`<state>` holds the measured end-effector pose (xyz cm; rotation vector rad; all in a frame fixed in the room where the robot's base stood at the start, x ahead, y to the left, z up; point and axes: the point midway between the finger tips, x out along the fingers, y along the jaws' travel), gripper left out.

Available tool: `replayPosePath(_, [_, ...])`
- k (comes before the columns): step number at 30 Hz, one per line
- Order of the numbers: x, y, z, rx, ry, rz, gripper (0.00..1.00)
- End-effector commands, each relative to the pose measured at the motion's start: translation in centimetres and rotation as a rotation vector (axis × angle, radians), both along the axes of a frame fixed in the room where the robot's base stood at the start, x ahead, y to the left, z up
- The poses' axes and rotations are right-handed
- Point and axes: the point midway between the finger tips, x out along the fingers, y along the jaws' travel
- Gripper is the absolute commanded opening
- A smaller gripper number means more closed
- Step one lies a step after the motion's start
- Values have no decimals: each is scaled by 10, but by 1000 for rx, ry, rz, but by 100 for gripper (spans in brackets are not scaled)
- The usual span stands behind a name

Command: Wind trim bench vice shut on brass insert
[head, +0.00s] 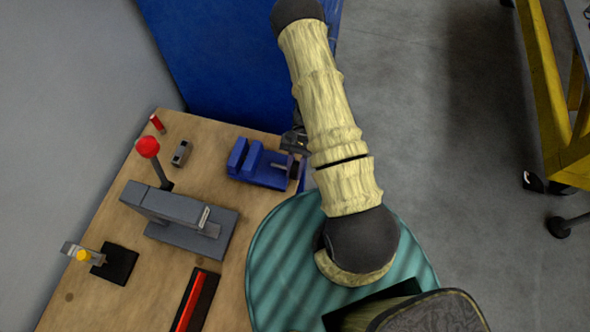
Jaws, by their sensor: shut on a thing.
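The blue bench vice (264,166) sits at the back right edge of the wooden bench, with a gap showing between its two jaws. Its grey screw end points right, towards my arm. My gripper (294,142) is a small dark shape at the vice's right end, partly hidden by my arm. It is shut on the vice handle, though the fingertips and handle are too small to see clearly. I cannot make out a brass insert in the vice jaws from here.
On the wooden bench (85,290) stand a grey lever press (180,212) with a red knob, a small grey block (181,153), a red cylinder (157,124), a yellow-knobbed clamp (97,258) and a red strip (190,303). A blue panel (225,60) rises behind. A yellow frame (545,80) stands far right.

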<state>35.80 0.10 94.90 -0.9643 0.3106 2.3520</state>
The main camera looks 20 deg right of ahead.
Motion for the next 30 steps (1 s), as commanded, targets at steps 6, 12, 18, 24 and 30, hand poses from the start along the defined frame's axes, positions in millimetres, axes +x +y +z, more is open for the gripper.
replayPosePath(6, [1,0,1,8,10,-1,0])
replayPosePath(12, [1,0,1,6,9,-1,32])
replayPosePath(18, [0,0,1,5,10,0,42])
replayPosePath(24, [2,-1,1,6,8,0,42])
replayPosePath(30, [14,-10,13,4,3,0,42])
